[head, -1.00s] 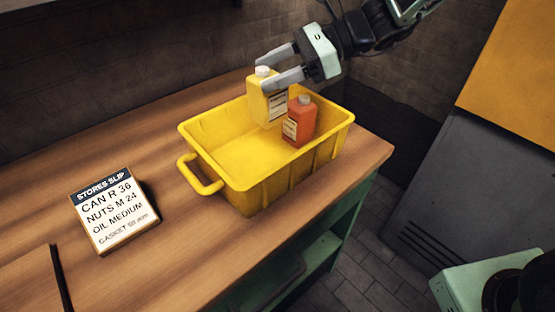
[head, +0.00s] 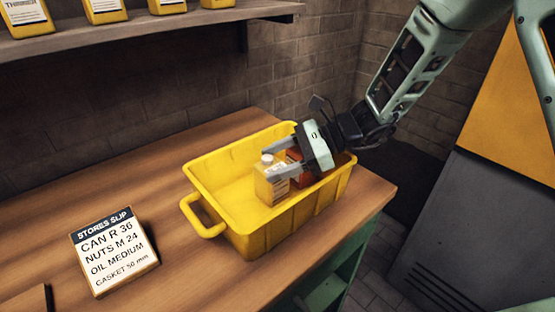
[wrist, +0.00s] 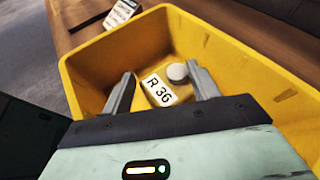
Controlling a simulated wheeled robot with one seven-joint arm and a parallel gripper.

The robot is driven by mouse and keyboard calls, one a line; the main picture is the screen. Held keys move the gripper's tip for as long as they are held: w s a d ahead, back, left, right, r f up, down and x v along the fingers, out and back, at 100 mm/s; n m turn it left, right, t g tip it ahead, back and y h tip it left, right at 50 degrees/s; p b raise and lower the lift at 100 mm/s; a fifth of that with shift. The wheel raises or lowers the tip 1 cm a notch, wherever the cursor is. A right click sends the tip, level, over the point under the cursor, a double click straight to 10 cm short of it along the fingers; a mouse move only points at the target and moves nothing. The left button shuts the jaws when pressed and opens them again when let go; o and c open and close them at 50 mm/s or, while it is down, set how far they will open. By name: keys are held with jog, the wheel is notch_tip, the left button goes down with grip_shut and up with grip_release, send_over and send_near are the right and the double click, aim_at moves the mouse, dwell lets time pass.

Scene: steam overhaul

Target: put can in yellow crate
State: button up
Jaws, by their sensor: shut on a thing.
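A pale yellow can (head: 268,186) with a whitish cap is inside the yellow crate (head: 262,238), below the rim. My gripper (head: 268,163) reaches down into the crate from the right and is shut on the can, a finger on each side. Both fingers (wrist: 160,76) also show in the wrist view. I cannot tell whether the can touches the crate floor. An orange-red can (head: 296,156) is in the crate too, mostly hidden by my gripper.
The crate stands on a wooden bench (head: 190,262). A stores slip (head: 115,250) on the left lists CAN R 36. A shelf (head: 150,33) with several yellow containers is on the wall behind. The crate's left part is empty.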

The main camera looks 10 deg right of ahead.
jog(key=shift+f, duration=0.2)
jog(key=o, duration=1.7)
jog(key=shift+r, duration=0.1)
jog(key=shift+c, duration=0.2)
